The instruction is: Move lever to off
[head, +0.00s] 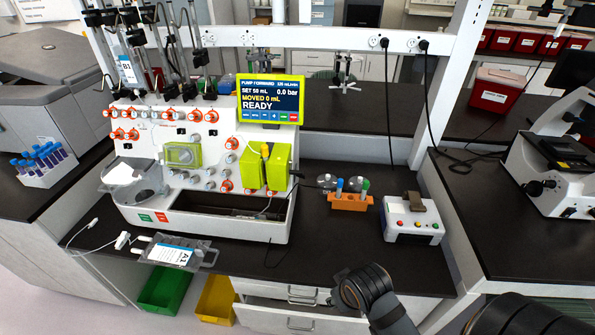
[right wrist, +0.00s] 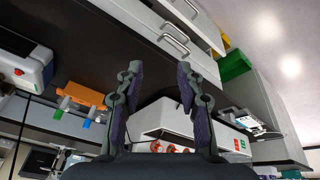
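The white cell processor (head: 200,225) stands on the dark bench, with orange-ringed knobs, green blocks and a screen (head: 270,99) reading READY. A green label (head: 146,217) and a red label (head: 162,217) sit on its lower front. I cannot make out for certain which part is the lever. My right arm comes in at the bottom of the head view; its fingers cannot be made out there. In the right wrist view, my right gripper (right wrist: 159,80) is open and empty, with the processor (right wrist: 165,120) beyond the fingers, not touched. My left gripper is not in view.
An orange tube rack (head: 350,202) and a small white device (head: 412,220) with coloured buttons stand right of the processor. A labelled bag (head: 178,252) lies at the front edge. Drawers (head: 287,291) are below. A microscope stands far right. Bare bench lies before the rack.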

